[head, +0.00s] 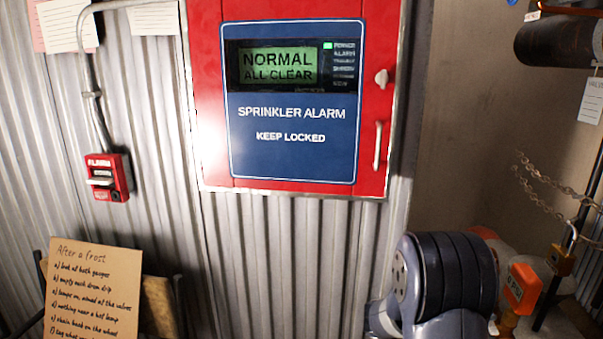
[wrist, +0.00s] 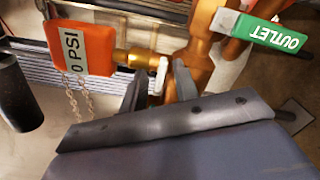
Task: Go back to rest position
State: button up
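My gripper (wrist: 162,78) shows in the wrist view, its two grey fingers apart. A pale upright piece and a brass fitting (wrist: 133,58) appear between or just beyond the fingers; I cannot tell whether they touch. Copper-coloured pipework (wrist: 205,50) stands close behind the fingertips. In the head view my arm (head: 445,280) is at the lower right, and the gripper itself is hidden.
An orange tag reading 0 PSI (wrist: 82,50), a chain (wrist: 78,98) and a green OUTLET sign (wrist: 268,32) are close around the gripper. The head view shows a red sprinkler alarm cabinet (head: 290,185), an alarm box (head: 108,178), a cardboard note (head: 95,290) and a padlock (head: 560,260).

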jog(key=n+p, duration=0.3)
jog(key=shift+r, duration=0.25)
jog(key=shift+f+n+p, duration=0.15)
jog(key=shift+n+p, duration=0.9)
jog(key=shift+n, duration=0.15)
